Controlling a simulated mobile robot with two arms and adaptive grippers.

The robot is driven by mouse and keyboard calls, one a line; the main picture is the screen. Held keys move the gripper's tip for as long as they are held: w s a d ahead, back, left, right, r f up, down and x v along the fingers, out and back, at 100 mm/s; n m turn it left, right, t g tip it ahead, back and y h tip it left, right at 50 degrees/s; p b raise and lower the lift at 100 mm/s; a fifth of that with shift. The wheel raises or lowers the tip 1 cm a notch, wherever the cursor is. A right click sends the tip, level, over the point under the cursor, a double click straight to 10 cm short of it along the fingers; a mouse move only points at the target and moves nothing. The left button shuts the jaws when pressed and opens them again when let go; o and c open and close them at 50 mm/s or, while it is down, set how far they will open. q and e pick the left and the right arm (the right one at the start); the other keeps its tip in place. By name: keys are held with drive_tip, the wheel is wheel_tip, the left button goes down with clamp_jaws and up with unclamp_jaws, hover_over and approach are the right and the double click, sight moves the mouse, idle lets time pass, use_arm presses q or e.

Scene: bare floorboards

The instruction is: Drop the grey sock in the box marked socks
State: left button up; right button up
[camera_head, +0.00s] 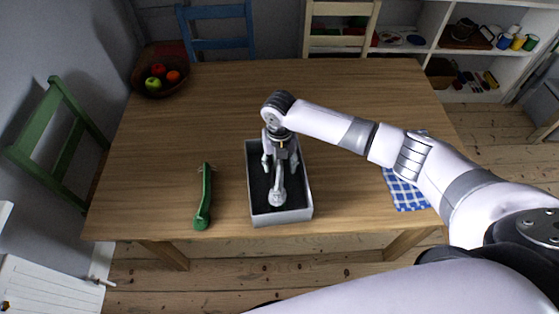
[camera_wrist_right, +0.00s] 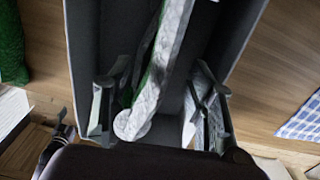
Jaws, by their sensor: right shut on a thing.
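A pale grey, marbled long thing, which I take for the grey sock (camera_head: 277,196), is at my right gripper (camera_head: 280,163), inside the outline of the grey box (camera_head: 262,219). In the right wrist view the sock (camera_wrist_right: 165,58) runs lengthwise between the two fingers of the right gripper (camera_wrist_right: 158,112), with some green beside it. The right gripper is shut on it. The box walls (camera_wrist_right: 82,50) stand on both sides; its floor is dark. I see no marking on the box. I cannot tell whether the sock touches the floor. My left gripper is out of view.
A long green thing (camera_head: 204,197) lies on the wooden table (camera_head: 200,110), left of the box. A fruit bowl (camera_head: 152,88) stands at the far left corner. A blue checked cloth (camera_head: 404,194) lies to the right, partly behind my arm. Chairs (camera_head: 60,135) surround the table.

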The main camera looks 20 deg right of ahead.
idle(0.4)
drive_tip(key=o, duration=1)
wheel_tip(320, 180, up, 12)
drive_tip(key=shift+f, duration=0.1)
idle(0.4)
